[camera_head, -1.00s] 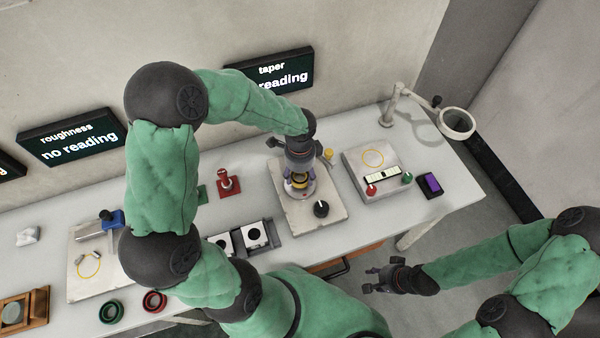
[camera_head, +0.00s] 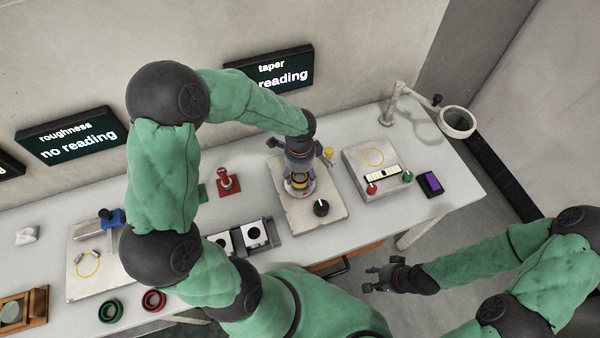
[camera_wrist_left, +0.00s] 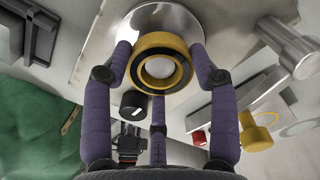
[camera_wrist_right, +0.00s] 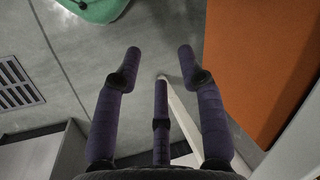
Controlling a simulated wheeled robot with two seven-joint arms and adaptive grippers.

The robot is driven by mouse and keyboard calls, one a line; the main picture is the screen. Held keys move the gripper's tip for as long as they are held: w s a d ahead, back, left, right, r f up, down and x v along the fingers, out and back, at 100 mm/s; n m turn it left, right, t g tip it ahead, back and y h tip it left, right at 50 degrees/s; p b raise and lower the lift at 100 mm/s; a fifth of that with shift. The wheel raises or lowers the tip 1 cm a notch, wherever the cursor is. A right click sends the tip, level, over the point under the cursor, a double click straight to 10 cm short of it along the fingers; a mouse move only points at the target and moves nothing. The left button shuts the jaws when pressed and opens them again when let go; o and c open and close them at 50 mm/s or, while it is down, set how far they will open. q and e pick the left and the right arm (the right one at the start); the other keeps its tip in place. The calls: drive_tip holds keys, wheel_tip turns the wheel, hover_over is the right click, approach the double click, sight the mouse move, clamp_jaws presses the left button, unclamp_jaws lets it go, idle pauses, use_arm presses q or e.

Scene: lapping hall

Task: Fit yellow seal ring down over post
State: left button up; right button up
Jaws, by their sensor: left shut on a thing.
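The yellow seal ring (camera_wrist_left: 160,42) has a black inner band and sits between the fingers of my left gripper (camera_wrist_left: 160,58), which is shut on it. It also shows under the gripper in the head view (camera_head: 299,181). The pale rounded top of the post (camera_wrist_left: 158,68) shows through the ring's opening, above a shiny silver round base (camera_wrist_left: 178,20). I cannot tell how far down the post the ring sits. My right gripper (camera_head: 372,280) is open and empty, off the table's front edge; its spread fingers show in the right wrist view (camera_wrist_right: 160,62).
The post's pale plate (camera_head: 328,220) carries a black knob (camera_head: 321,207). A second plate (camera_head: 355,155) with a thin yellow ring stands to the right, near a purple-topped block (camera_head: 431,183). A red stamp-like piece (camera_head: 228,182) stands left. Green (camera_head: 111,310) and red rings lie front left.

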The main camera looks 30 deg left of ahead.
idle(0.3)
use_arm(q)
drive_tip(key=o, duration=1.3)
drive_tip(key=shift+c, duration=0.2)
wheel_tip(320, 180, up, 12)
